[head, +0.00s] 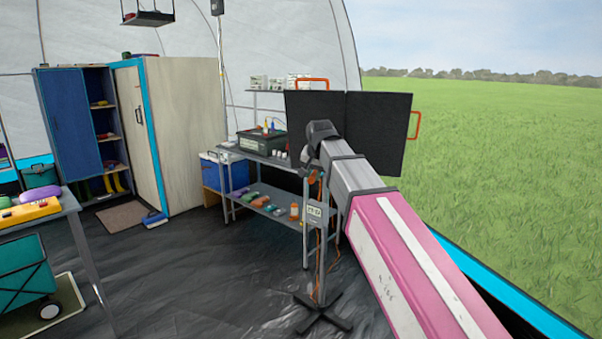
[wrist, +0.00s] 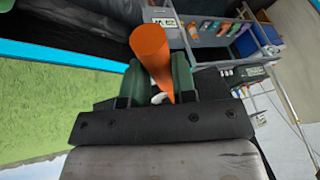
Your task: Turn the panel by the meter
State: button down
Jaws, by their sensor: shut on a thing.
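The panel (head: 378,128) is a dark, two-part folding board on a stand, with orange handles on its top and right edges. The meter (head: 317,212) is a small pale box with a dark display on the stand's pole, below the panel. It also shows near the top of the wrist view (wrist: 165,22). In the head view, my arm covers part of the panel and hides most of the grip; a bit of orange (head: 313,178) shows below my wrist.
A grey metal shelf unit (head: 265,158) with a dark device and small items stands left of the stand. The stand's cross-shaped foot (head: 323,312) and orange cables are on the dark floor. Floor is open at centre left, between the cart (head: 25,283) and stand.

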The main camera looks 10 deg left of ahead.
jog(key=shift+d+n, duration=0.4)
jog(key=shift+d, duration=0.65)
jog(key=c, duration=0.9)
grip_release()
jog(key=shift+r, duration=0.1)
jog(key=v, duration=1)
jog(key=shift+s+d+r, duration=0.15)
jog(key=shift+d+r, duration=0.1)
jog(key=shift+r, duration=0.05)
